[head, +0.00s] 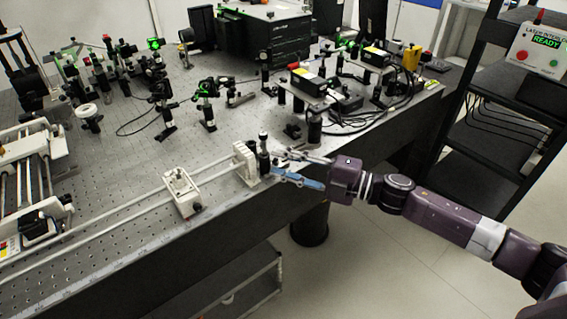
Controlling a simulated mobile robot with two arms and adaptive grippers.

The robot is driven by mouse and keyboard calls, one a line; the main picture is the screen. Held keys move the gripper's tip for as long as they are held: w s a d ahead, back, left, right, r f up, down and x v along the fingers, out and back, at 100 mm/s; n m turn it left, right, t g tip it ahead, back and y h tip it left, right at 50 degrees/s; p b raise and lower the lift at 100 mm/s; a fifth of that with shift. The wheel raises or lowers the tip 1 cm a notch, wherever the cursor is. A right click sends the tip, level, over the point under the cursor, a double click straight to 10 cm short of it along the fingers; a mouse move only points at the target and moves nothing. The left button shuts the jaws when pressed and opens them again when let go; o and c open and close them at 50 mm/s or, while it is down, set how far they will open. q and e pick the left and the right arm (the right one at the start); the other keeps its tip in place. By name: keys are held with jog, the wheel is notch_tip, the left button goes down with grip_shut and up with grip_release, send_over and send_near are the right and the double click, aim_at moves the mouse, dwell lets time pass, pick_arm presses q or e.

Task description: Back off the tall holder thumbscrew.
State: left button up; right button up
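A tall dark post holder (263,155) stands upright near the front edge of the bench, right beside a white block at the right end of the twin rails. Its thumbscrew is too small to make out. My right gripper (274,162) reaches in from the right at the holder's right side. Its grey upper finger and blue lower finger are spread apart, with their tips close to the holder. I cannot tell whether they touch it. My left gripper is not in view.
The white block (244,163) and a white carriage (181,192) sit on the rails left of the holder. Boxed optics and cables (345,100) crowd the bench behind my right gripper. Several mounted optics stand farther back. The perforated bench top (125,165) is mostly clear left of the holder.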

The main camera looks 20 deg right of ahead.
jog(key=shift+d, duration=0.1)
jog(key=v, duration=1.1)
jog(key=shift+s+d, duration=0.3)
dwell(0.3)
